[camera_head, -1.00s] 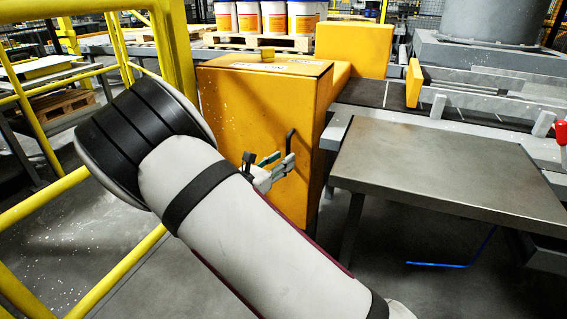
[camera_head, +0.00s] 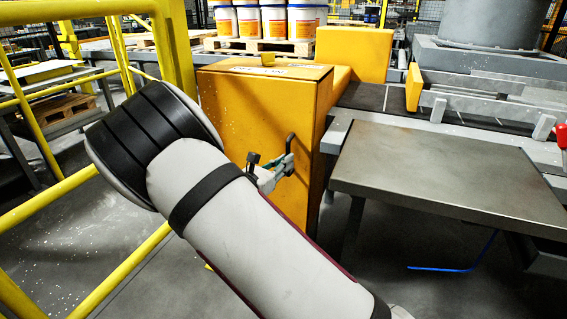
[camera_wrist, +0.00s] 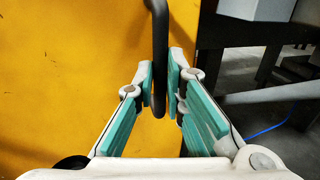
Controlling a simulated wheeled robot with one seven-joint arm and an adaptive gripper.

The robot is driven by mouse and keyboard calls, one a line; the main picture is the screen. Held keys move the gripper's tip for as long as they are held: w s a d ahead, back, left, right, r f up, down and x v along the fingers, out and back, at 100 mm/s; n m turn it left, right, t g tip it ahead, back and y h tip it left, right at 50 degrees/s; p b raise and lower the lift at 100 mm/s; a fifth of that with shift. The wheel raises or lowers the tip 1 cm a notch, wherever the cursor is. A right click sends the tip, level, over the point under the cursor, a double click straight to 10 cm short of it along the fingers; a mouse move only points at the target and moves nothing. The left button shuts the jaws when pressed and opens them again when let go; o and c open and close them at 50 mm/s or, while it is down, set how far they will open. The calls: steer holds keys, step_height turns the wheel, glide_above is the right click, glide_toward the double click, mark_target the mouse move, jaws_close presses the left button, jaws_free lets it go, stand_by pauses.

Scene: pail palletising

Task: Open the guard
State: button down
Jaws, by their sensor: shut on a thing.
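The guard is a yellow box-like housing (camera_head: 228,112) with a black bar handle (camera_head: 290,143) on its front face. In the wrist view the yellow panel (camera_wrist: 70,70) fills the left and middle, and the dark handle (camera_wrist: 160,50) hangs down between my fingertips. My gripper (camera_head: 279,168) is at the handle, in front of the panel. In the wrist view its teal-padded fingers (camera_wrist: 162,85) are shut on the handle, one on each side. My forearm hides the lower left part of the housing.
A grey metal table (camera_head: 440,175) stands close to the right of the housing. Yellow railings (camera_head: 50,205) are on the left. Pails (camera_head: 273,21) stand on a pallet behind. A blue hose (camera_head: 450,268) lies on the floor at right.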

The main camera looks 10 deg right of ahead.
steer(key=shift+s+g, duration=0.3)
steer(key=shift+s, duration=0.1)
